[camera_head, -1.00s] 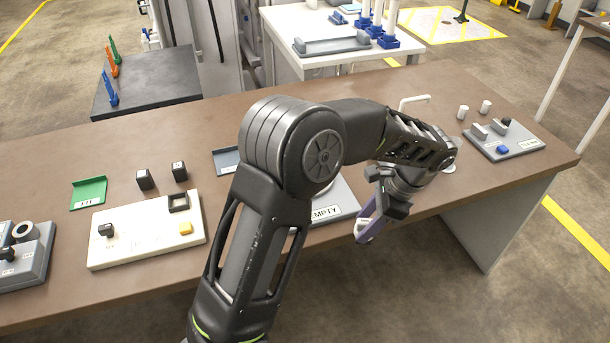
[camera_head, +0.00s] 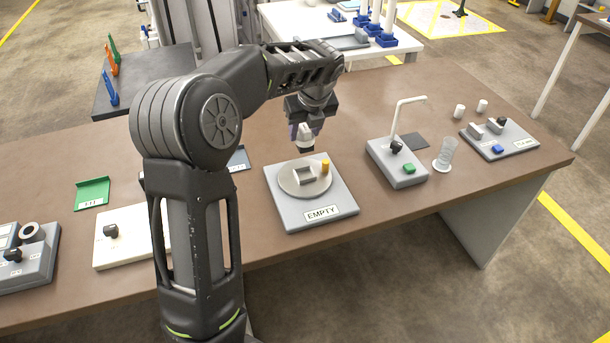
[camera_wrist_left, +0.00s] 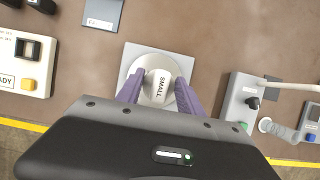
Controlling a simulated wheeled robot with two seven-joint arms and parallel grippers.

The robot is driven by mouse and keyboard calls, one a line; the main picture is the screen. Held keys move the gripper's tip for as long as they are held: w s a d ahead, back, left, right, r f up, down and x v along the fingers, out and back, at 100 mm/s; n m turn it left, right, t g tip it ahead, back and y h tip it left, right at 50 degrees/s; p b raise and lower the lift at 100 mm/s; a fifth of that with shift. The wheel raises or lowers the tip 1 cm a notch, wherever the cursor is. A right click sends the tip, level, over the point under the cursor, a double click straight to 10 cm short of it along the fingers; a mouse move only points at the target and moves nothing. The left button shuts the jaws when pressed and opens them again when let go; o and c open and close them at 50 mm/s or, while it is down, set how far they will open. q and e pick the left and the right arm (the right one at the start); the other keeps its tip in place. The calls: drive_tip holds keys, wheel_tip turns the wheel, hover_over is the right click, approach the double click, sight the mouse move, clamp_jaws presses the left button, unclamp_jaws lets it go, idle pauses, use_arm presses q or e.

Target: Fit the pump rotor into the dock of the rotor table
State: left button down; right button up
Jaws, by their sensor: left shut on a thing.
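The rotor table (camera_head: 284,212) is a grey square base labelled EMPTY. It carries a pale round disc (camera_head: 291,188) with a grey block-shaped dock (camera_head: 305,177) and a yellow peg (camera_head: 325,166). My left gripper (camera_head: 304,134) points down, behind and above the dock in the head view. It is shut on the pump rotor (camera_head: 306,148), a small pale piece with a dark lower end, held clear of the table. In the left wrist view, the rotor (camera_wrist_left: 159,87) shows a round white top reading SMALL between the purple fingers and hides the dock. My right gripper is not seen.
Right of the rotor table stand a tap unit (camera_head: 390,172) with a green button and a clear cup (camera_head: 445,156). A grey panel (camera_head: 510,146) is farther right. A white panel (camera_head: 130,252) and green tray (camera_head: 92,193) are at the left, partly near my arm.

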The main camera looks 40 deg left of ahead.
sight(305, 150)
use_arm(q)
drive_tip(key=shift+f, duration=0.1)
wheel_tip(305, 150, down, 6)
drive_tip(key=shift+f, duration=0.1)
idle(0.4)
drive_tip(key=shift+f+p, duration=0.35)
drive_tip(key=shift+f, duration=1.45)
drive_tip(key=shift+f, duration=0.15)
drive_tip(key=c, duration=0.7)
unclamp_jaws()
drive_tip(key=shift+c, duration=0.2)
